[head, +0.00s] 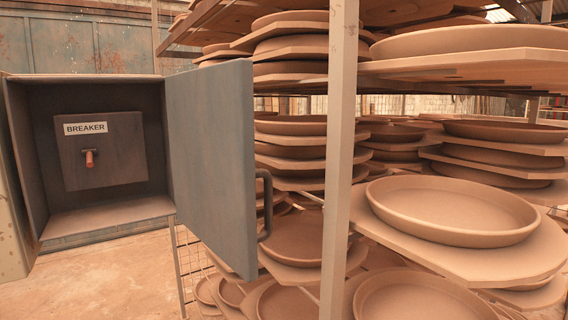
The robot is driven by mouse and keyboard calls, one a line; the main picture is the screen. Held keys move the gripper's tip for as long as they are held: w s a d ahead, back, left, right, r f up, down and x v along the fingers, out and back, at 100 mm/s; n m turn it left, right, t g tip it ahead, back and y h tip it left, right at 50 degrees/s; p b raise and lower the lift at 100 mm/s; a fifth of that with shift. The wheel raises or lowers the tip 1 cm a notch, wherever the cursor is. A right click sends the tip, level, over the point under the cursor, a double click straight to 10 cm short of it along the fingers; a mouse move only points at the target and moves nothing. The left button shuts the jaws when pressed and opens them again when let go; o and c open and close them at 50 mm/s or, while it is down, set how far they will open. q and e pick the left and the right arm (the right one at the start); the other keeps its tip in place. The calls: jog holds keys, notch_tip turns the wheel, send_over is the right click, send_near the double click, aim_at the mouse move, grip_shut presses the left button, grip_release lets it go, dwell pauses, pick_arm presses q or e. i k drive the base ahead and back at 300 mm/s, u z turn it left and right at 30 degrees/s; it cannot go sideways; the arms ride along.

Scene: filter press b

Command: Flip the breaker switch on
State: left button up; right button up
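The breaker panel (120,155) is a dark plate with a white "BREAKER" label, fixed to the back wall inside an open grey metal box (110,213) at the left of the head view. The breaker switch (90,158) is a small orange-brown lever below the label. It appears to point out of the panel and slightly down. The box's door (212,160) is swung open to the right, with a dark curved handle (265,205) on its outer side. Neither of my grippers is in view.
A tall rack with a pale upright post (338,160) stands just right of the door. Its shelves hold several clay dishes (452,208) on boards (440,260). The floor (110,280) below the box looks clear. The space in front of the open box is free.

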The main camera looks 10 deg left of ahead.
aim_at(89, 153)
jog(key=z, duration=3.3)
jog(key=i, duration=3.15)
jog(key=u, duration=5.35)
jog(key=i, duration=1.7)
